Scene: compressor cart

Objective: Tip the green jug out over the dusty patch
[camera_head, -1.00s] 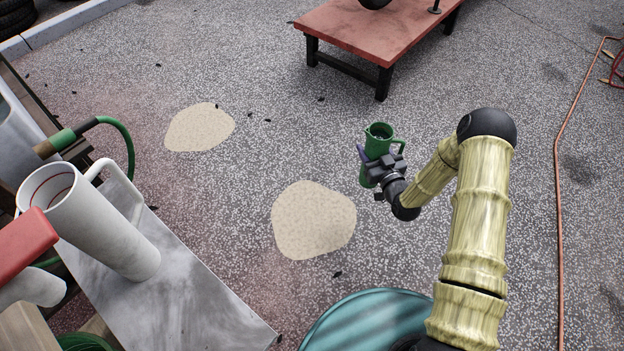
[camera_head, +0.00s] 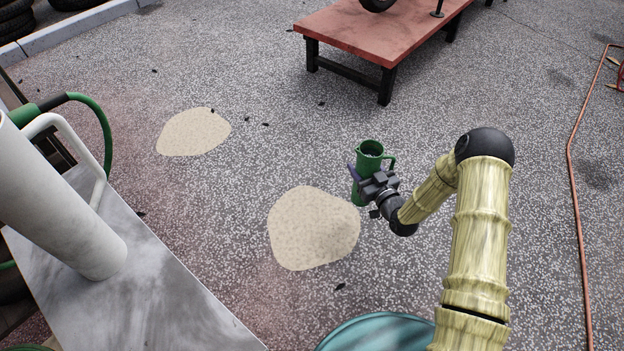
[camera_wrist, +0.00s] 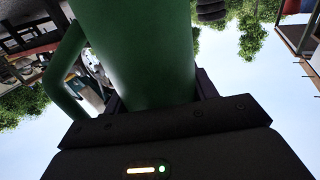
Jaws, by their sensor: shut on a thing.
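The green jug (camera_head: 369,158) is upright in my gripper (camera_head: 362,183), its open mouth facing up and its handle on the right. My gripper is shut on the jug's body and holds it just right of the nearer dusty patch (camera_head: 312,228). In the wrist view the jug (camera_wrist: 140,50) fills the middle between the fingers (camera_wrist: 160,100), handle at left. A second pale dusty patch (camera_head: 194,132) lies farther away to the left. Both patches look flat on the speckled ground. The inside of the jug looks dark, and I cannot tell what it holds.
A red low table (camera_head: 375,38) stands at the back. A teal round object (camera_head: 380,335) is at the bottom. An orange hose (camera_head: 574,190) runs along the right.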

